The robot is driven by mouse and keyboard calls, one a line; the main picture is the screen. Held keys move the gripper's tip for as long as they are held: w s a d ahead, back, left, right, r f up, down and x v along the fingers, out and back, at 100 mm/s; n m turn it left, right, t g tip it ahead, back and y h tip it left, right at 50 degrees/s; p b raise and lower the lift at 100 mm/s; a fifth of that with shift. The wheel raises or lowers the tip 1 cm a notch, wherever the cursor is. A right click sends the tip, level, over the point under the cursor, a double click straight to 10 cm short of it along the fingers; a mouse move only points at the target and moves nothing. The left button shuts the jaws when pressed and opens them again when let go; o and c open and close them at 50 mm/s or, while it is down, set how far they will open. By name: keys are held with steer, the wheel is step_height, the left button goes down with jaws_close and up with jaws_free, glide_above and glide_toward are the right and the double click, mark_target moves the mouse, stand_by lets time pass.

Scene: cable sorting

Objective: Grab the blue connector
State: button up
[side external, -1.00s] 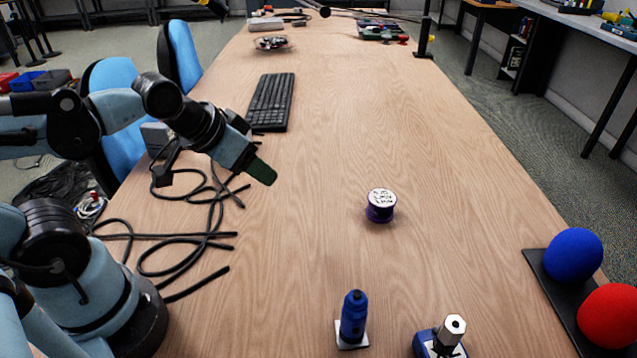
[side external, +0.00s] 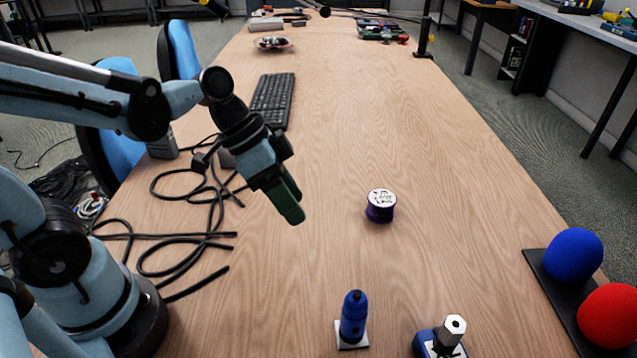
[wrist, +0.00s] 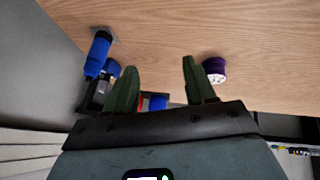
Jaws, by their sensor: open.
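A blue cylindrical connector (side external: 353,318) stands upright on a small white plate near the front of the table. It also shows at the upper left in the wrist view (wrist: 97,54). A second blue piece with a silver hexagonal top (side external: 450,333) stands to its right, partly cut off by the frame edge. I cannot tell for certain which one the task names. My gripper (side external: 292,207) is above the table, behind and left of both, touching neither. In the wrist view its two green fingers (wrist: 158,68) are apart with nothing between them.
A purple spool with a white top (side external: 381,205) stands mid-table, right of my gripper. Blue (side external: 573,255) and red (side external: 610,314) balls sit on a black base at the right. Black cables (side external: 205,238) lie at the left, near a keyboard (side external: 271,100).

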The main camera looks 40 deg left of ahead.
mark_target(355, 291)
steer(key=s+d+f+m+g+h, duration=0.1)
steer(key=d+m+g+h, duration=0.1)
steer(key=d+m, duration=0.2)
steer(key=s+d+f+m+g+h, duration=0.1)
steer(key=s+d+m+g+h, duration=0.1)
steer(key=d+m, duration=0.3)
steer(key=s+d+f+m+g+h, duration=0.1)
steer(key=d+f+m+g+h, duration=0.1)
steer(key=d+m, duration=0.3)
steer(key=shift+s+d+f+g+h, duration=0.1)
steer(key=shift+d+g+h, duration=0.25)
steer(key=shift+d, duration=0.85)
steer(key=shift+s+d+g+h, duration=0.15)
steer(key=shift+d+h, duration=0.3)
steer(key=shift+d, duration=0.75)
steer(key=shift+w, duration=0.1)
steer(key=shift+c, duration=0.5)
jaws_close()
